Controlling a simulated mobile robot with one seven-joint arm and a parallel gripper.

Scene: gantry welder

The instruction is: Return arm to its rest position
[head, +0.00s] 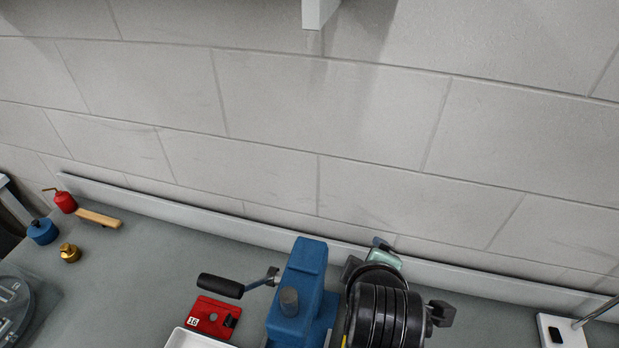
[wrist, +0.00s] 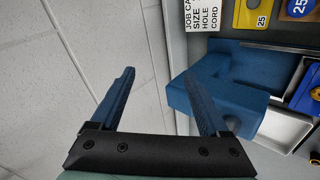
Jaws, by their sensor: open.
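My gripper (wrist: 160,98) shows in the wrist view with two blue fingers spread apart and nothing between them. It is open. The grey block wall (wrist: 70,70) is on the left of that view, and a blue machine body (wrist: 225,100) lies behind and beside the right finger. I cannot tell how far the finger is from it.
A grey bench (head: 150,262) runs along the wall. A red oil can (head: 64,202) is far left.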

